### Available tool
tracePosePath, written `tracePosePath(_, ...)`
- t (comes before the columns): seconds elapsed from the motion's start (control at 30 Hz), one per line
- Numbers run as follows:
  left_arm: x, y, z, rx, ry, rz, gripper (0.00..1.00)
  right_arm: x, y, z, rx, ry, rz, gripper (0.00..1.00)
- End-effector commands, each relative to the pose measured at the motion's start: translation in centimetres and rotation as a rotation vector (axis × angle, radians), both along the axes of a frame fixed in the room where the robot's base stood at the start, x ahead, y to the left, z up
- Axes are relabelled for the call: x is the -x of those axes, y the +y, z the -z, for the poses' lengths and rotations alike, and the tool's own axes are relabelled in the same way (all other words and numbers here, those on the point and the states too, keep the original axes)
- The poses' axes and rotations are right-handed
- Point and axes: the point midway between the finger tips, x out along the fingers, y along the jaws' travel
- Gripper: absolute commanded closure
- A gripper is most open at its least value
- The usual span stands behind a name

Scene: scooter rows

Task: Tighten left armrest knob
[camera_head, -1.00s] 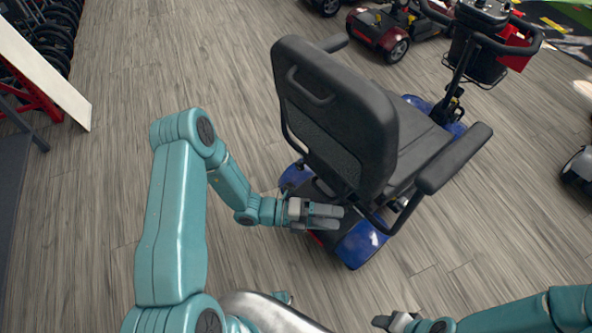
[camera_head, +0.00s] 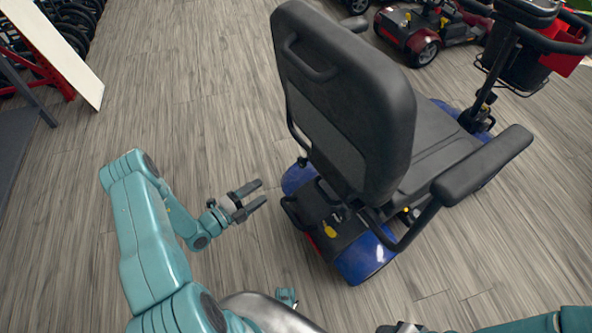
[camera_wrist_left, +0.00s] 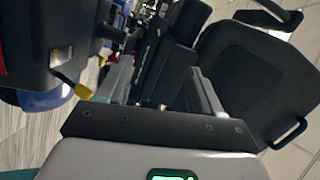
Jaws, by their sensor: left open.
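The blue scooter's black seat back (camera_head: 345,95) faces me in the head view. The right armrest (camera_head: 483,165) is in plain view. My left gripper (camera_head: 262,192) is open and empty, apart from the scooter, left of its rear. In the left wrist view the spread jaws (camera_wrist_left: 158,85) point toward the seat's underside, with the seat back (camera_wrist_left: 255,80) on the right. My right gripper (camera_head: 400,328) is cut off at the bottom edge.
The scooter's rear body (camera_head: 365,255) has a yellow tab (camera_head: 330,231), which shows in the left wrist view (camera_wrist_left: 75,86) too. A red scooter (camera_head: 420,32) stands behind. A white board (camera_head: 55,50) leans at the far left. The wooden floor (camera_head: 190,90) left of the scooter is clear.

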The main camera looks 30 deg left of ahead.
Motion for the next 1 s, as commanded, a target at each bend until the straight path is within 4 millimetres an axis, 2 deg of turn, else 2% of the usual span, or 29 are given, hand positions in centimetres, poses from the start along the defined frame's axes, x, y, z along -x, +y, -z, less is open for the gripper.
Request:
tracePosePath(0.07, 0.1, 0.4, 0.5, 0.000, 0.003, -0.011, 0.34, 0.0, 0.0, 0.4, 0.000, 0.000, 0.000, 0.48)
tracePosePath(0.17, -0.9, 0.2, 0.5, -0.001, 0.003, -0.010, 0.34, 0.0, 0.0, 0.5, 0.000, 0.000, 0.000, 0.48)
tracePosePath(0.7, -12.9, -3.0, 0.9, -0.002, 0.002, -0.010, 0.34, 0.0, 0.0, 2.7, 0.000, 0.000, 0.000, 0.48)
tracePosePath(0.83, -14.6, -3.4, 0.9, -0.001, 0.003, -0.011, 0.34, 0.0, 0.0, 3.1, 0.000, 0.000, 0.000, 0.48)
tracePosePath(1.0, -15.7, -3.6, 0.9, -0.001, 0.003, -0.013, 0.34, 0.0, 0.0, 3.2, 0.000, 0.000, 0.000, 0.48)
